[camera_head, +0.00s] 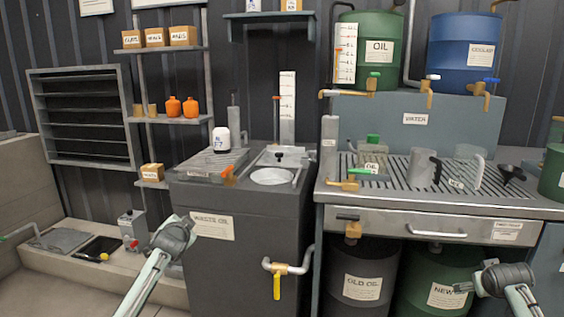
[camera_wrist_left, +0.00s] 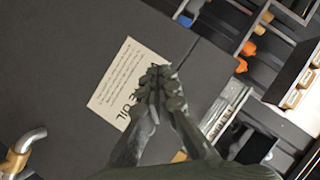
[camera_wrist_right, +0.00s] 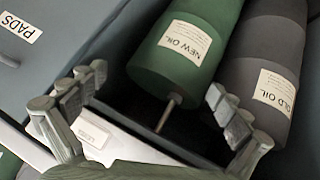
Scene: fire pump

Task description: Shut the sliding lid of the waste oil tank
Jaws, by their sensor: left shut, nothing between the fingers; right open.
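The waste oil tank (camera_head: 250,245) is a dark box left of the workbench, with a white label (camera_head: 213,225) on its front. A round pale opening (camera_head: 272,176) shows uncovered in its top. Behind it is a grey plate with a black knob (camera_head: 279,156), which looks like the sliding lid. My left gripper (camera_head: 188,222) is shut and empty, low by the tank's front left edge. In the left wrist view the shut fingers (camera_wrist_left: 158,82) overlap the tank's label (camera_wrist_left: 125,82). My right gripper (camera_wrist_right: 155,105) is open and empty, low before the drums under the bench.
A white bottle (camera_head: 221,140) and an orange handle (camera_head: 228,172) stand on the tank's top left. A yellow-handled tap (camera_head: 277,280) juts from its front right. The bench (camera_head: 440,201) carries jugs and a funnel. Drums (camera_head: 438,272) stand below it.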

